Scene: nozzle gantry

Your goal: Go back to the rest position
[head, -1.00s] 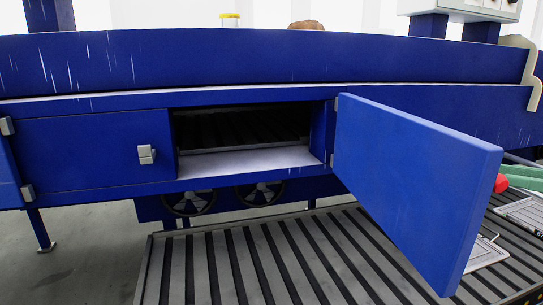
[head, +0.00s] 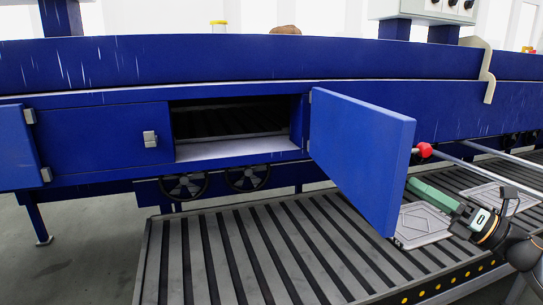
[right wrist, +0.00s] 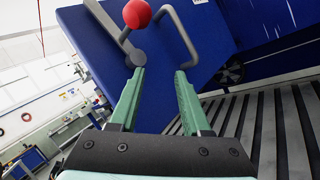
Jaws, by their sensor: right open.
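My right gripper (head: 412,184), with green fingers, is at the right of the head view, just beyond the free edge of the open blue door (head: 362,155). The door hides part of its fingertips. In the right wrist view the two fingers (right wrist: 160,76) stand apart with nothing between them. Ahead of them are a red ball knob (right wrist: 137,13) on a grey lever and a bent grey handle (right wrist: 182,35) on the blue panel. The red knob also shows in the head view (head: 425,149). I cannot tell whether the fingers touch the handle. My left gripper is out of view.
The blue gantry has an open compartment (head: 235,148) and a shut door (head: 105,140) to its left. A slatted grey platform (head: 220,250) lies below. Grey plates (head: 423,225) lie right of the open door. Handwheels (head: 184,186) hang under the gantry.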

